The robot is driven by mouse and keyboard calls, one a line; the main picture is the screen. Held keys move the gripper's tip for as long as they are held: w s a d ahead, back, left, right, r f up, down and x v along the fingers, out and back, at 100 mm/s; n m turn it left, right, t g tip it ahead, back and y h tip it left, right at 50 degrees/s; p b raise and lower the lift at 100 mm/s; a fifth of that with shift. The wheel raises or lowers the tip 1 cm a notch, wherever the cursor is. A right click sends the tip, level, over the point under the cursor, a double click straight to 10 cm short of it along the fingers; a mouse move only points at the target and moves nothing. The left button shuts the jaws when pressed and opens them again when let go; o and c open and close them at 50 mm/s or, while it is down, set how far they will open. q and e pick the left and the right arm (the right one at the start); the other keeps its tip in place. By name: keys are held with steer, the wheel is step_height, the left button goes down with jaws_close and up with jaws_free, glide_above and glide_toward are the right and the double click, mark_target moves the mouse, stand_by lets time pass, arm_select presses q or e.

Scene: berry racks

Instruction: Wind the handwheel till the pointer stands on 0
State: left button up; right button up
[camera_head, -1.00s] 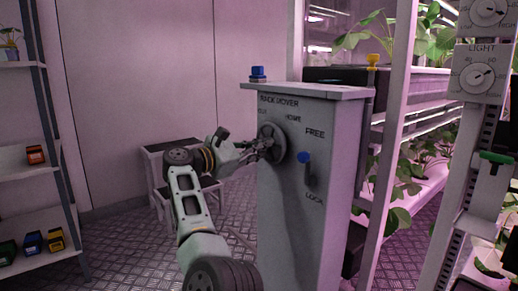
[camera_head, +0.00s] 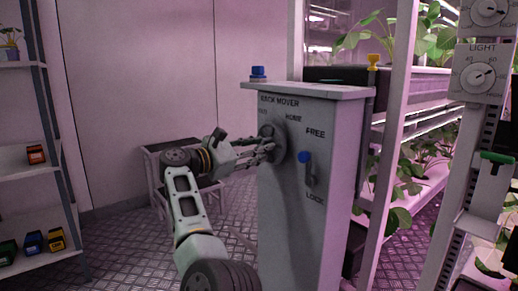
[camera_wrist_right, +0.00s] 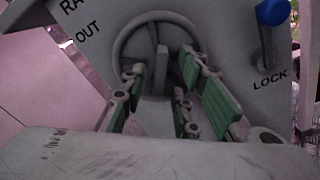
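The handwheel (camera_head: 279,143) is a grey round wheel on the face of the grey rack mover cabinet (camera_head: 290,215). It also shows in the right wrist view (camera_wrist_right: 128,28), with an upright grey bar (camera_wrist_right: 162,70) across its middle. My right gripper (camera_head: 268,147) is at the wheel's front. In the right wrist view its green-padded fingers (camera_wrist_right: 172,72) are spread, with the bar between the tips and gaps beside it. The fingers hide part of the wheel. I cannot make out a pointer or a 0. My left gripper is not in view.
A lever with a blue knob (camera_head: 304,158) stands near FREE, above LOCK. A blue button (camera_head: 258,72) tops the cabinet. A grey step stool (camera_head: 170,150) stands behind my arm. Plant racks (camera_head: 397,120) are close at the right, a shelf (camera_head: 30,153) at the left.

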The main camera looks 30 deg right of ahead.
steer(key=a, duration=1.1)
steer(key=shift+s+a, duration=0.15)
steer(key=shift+s, duration=0.25)
